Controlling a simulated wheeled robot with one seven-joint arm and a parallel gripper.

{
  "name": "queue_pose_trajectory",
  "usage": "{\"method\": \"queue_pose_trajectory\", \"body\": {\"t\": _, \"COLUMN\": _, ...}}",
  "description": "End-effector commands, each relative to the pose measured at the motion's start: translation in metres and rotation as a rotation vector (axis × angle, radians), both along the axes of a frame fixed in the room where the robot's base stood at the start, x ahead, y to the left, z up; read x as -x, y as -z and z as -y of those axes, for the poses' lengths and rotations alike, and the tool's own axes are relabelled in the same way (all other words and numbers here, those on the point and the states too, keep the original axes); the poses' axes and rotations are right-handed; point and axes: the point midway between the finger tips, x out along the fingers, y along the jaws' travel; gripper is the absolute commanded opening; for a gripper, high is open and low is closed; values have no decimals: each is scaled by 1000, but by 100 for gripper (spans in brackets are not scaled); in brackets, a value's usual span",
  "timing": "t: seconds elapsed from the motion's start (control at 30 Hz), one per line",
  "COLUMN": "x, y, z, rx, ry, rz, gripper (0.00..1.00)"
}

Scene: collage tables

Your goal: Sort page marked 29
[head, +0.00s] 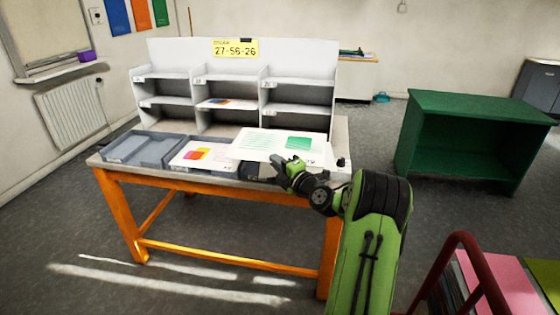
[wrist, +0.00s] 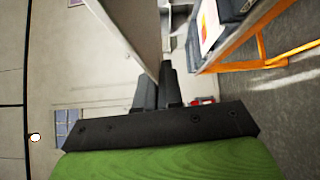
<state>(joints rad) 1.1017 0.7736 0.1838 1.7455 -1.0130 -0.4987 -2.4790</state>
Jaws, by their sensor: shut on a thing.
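The page is held roughly level above the table's front. In the wrist view the dark fingers (wrist: 158,92) meet the page (wrist: 135,30), seen as a pale sheet. Its small corner mark is too small to read. A second white page (head: 182,160) with red, yellow and pink shapes lies over the trays. The grey sorting rack (head: 165,70) stands behind, with a sheet (head: 212,104) in its middle column.
A yellow sign (head: 236,48) on the rack reads 27-56-26. A grey tray (head: 128,150) sits at the table's left, looking empty. The orange-legged table (head: 225,262) is in front of me. A green cabinet (head: 470,105) stands right, and a red-railed cart (head: 470,262) stands near right.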

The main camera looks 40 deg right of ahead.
Motion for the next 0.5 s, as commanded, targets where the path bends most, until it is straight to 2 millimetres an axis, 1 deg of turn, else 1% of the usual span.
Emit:
{"method": "queue_pose_trajectory", "body": {"t": 0.03, "x": 0, "y": -7, "z": 0, "rx": -1, "ry": 1, "rz": -1, "gripper": 0}}
{"method": "queue_pose_trajectory", "body": {"t": 0.37, "x": 0, "y": -6, "z": -1, "rx": 14, "ry": -1, "rz": -14, "gripper": 0}}
{"method": "queue_pose_trajectory", "body": {"t": 0.43, "x": 0, "y": -9, "z": -2, "rx": 83, "ry": -2, "rz": -88, "gripper": 0}}
{"method": "queue_pose_trajectory", "body": {"t": 0.5, "x": -2, "y": -10, "z": -4, "rx": 197, "ry": -5, "rz": -221, "gripper": 0}}
